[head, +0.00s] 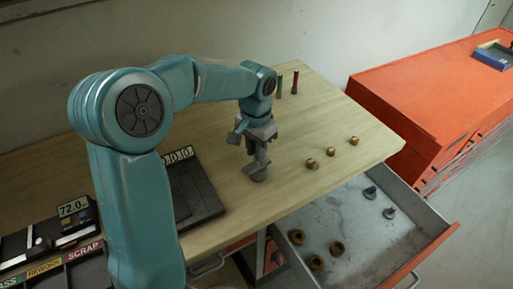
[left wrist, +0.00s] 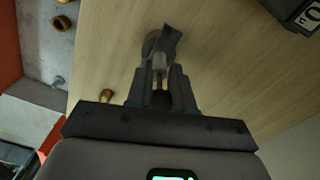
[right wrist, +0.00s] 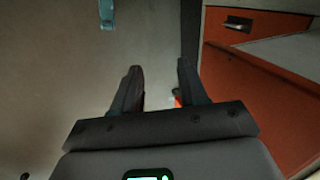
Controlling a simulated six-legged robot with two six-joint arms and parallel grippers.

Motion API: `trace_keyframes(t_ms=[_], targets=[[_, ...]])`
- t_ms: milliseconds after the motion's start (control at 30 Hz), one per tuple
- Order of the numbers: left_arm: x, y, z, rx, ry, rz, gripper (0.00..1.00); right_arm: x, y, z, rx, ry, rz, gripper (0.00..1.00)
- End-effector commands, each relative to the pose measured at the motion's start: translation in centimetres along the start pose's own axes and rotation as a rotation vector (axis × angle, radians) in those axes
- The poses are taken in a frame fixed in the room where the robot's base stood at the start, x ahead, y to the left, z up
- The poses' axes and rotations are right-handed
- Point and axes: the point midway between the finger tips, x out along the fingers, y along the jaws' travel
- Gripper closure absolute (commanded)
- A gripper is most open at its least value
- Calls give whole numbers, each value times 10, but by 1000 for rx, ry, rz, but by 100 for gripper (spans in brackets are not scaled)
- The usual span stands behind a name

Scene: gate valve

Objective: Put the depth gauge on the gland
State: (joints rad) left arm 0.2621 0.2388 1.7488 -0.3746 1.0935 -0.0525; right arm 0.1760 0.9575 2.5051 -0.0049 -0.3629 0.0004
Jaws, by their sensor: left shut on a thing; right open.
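My left gripper (head: 257,150) is shut on a small piece low over the wooden table. In the left wrist view its fingers close around a light rod (left wrist: 158,63), which may belong to the depth gauge. A dark flat block (left wrist: 170,40) and a rounded grey part (left wrist: 150,43) show just beyond the fingertips. In the head view a grey part (head: 258,173) is directly under the fingers, at the tabletop. I cannot tell whether these parts are joined, or which is the gland. My right gripper (right wrist: 160,75) is open and empty, away from the table, outside the head view.
Several small brass pieces (head: 330,151) stand right of the left gripper. A dark pad (head: 197,192) with a number display lies left. An open drawer (head: 365,235) holds brass rings and grey parts. Red and green sticks (head: 295,82) stand behind. An orange cabinet (head: 430,95) is right.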

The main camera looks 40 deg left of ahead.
Motion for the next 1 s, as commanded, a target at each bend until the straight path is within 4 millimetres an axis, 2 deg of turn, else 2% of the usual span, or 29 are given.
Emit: trace_keyframes(t_ms=[33, 100, 367, 500, 567, 800, 1000], targets=[[2, 0, 0, 0, 0, 0, 72, 1, 0, 0, 0, 0, 0, 57], [1, 0, 0, 0, 0, 0, 53, 0, 0, 0, 0, 0, 0, 57], [0, 0, 0, 0, 0, 0, 53, 0, 0, 0, 0, 1, 0, 57], [-10, 0, -1, 0, 3, -1, 53, -2, -1, 0, 0, 1, 0, 57], [-20, 0, -1, 1, 4, -1, 53, -2, -1, 0, 0, 0, 0, 57], [-77, 0, -2, 1, 6, -1, 53, -1, 0, 0, 0, 0, 0, 57], [-112, 0, -1, 0, 3, 0, 53, -3, -1, 0, 0, 0, 0, 57]])
